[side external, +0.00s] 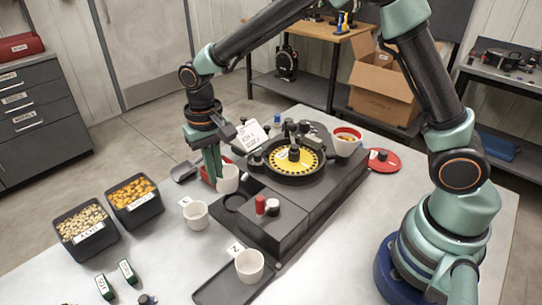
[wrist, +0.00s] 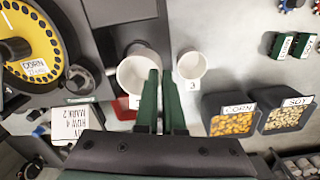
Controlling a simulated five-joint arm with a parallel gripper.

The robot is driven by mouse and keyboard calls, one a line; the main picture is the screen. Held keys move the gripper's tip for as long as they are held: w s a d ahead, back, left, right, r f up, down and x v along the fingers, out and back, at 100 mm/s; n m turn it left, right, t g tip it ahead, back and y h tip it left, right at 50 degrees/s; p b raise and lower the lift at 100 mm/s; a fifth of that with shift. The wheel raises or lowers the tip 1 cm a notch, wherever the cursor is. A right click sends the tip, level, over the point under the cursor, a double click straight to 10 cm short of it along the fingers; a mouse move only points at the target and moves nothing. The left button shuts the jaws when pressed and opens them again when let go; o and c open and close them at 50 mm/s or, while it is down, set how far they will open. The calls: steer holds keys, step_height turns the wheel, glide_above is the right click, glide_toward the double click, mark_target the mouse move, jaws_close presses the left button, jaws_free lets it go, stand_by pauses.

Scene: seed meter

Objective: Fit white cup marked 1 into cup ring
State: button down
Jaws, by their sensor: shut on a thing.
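My gripper (side external: 218,172) is shut on the wall of a white cup (side external: 229,180). In the wrist view the fingers (wrist: 161,84) cross the near right rim of this cup (wrist: 134,76), which looks upright. Its number cannot be read; a small pale tag by its lower edge is partly hidden. The cup ring seems to be the dark round opening (side external: 235,203) at the front left of the seed meter (side external: 290,205). The held cup is just behind and above it in the side view. In the wrist view the cup partly covers a dark round edge.
A cup tagged 3 (wrist: 192,65) stands beside the held cup; another white cup (side external: 249,266) stands at the front. Bins of corn (side external: 134,203) and soy (side external: 86,231) are at left. A yellow seed plate (side external: 293,160) and red and white knobs top the meter.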

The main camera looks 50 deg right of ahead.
steer(key=shift+w+d+r, duration=0.15)
steer(key=shift+w+d, duration=0.05)
steer(key=shift+d, duration=0.2)
steer(key=shift+w+d+r, duration=0.1)
steer(key=shift+w+d, duration=0.1)
steer(key=shift+d, duration=0.2)
steer(key=shift+f, duration=2.9)
steer(key=shift+d, duration=0.15)
steer(key=shift+f, duration=1.1)
steer(key=c, duration=0.9)
jaws_free()
steer(key=shift+c, duration=0.2)
steer(key=shift+o, duration=0.2)
steer(key=shift+o, duration=1)
steer(key=shift+r, duration=0.1)
